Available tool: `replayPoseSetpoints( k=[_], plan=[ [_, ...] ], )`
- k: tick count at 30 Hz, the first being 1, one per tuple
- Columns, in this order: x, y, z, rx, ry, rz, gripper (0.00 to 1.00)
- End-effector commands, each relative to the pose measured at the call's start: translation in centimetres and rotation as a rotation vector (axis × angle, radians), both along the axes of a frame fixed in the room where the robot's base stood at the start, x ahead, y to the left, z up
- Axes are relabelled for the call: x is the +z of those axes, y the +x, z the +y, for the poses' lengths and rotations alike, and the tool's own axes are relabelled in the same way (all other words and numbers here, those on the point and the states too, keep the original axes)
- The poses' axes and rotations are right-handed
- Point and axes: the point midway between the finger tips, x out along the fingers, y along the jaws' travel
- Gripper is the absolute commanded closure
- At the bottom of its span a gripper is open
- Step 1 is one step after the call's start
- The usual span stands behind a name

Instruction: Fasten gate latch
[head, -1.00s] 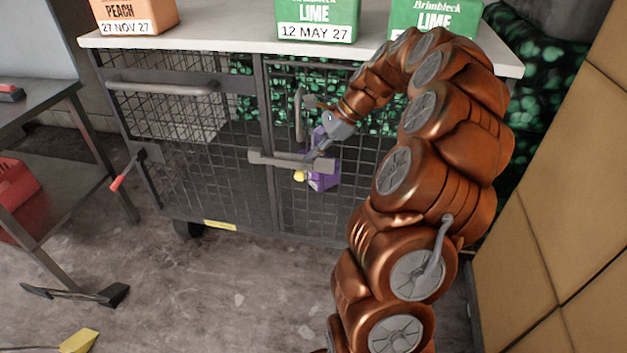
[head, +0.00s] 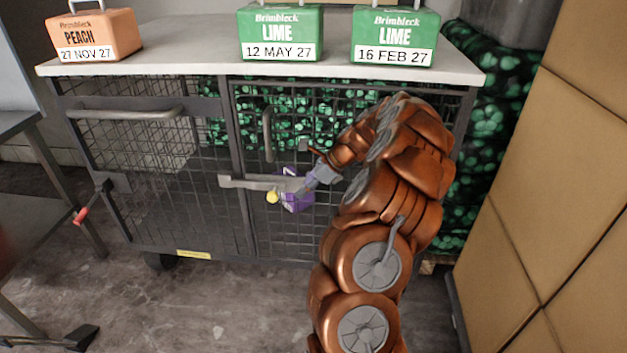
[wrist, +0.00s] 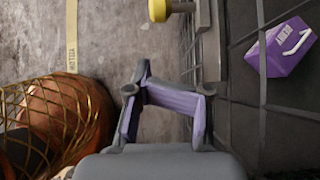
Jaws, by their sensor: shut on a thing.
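The gate latch (head: 245,183) is a grey bar across the seam of a dark mesh gate, with a yellow knob (head: 272,197) below its right part. In the wrist view the knob (wrist: 158,10) is at the top and the grey latch bar (wrist: 213,50) runs down towards my right finger. My gripper (head: 305,187), with pale purple finger pads, is at the latch's right end. It is shut on the latch, though the contact is partly hidden. The wrist view shows my gripper (wrist: 165,95) low in the middle.
A purple carton (head: 297,204) lies behind the mesh, close to my gripper. A vertical handle (head: 267,135) is above the latch. The cart top (head: 190,62) holds a peach box (head: 95,36) and two lime boxes (head: 280,33). Tan panels (head: 540,190) stand close on the right.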

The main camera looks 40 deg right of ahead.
Motion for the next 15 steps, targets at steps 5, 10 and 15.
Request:
replayPoseSetpoints(
  k=[5, 10, 15],
  plan=[
    [-1.7, 1.7, 1.5, 0.003, -0.002, 0.000, 1.00],
    [-2.0, 3.2, 2.9, 0.004, 0.000, 0.000, 1.00],
    [-2.1, 3.9, 3.4, 0.003, 0.000, 0.001, 1.00]
  ],
)
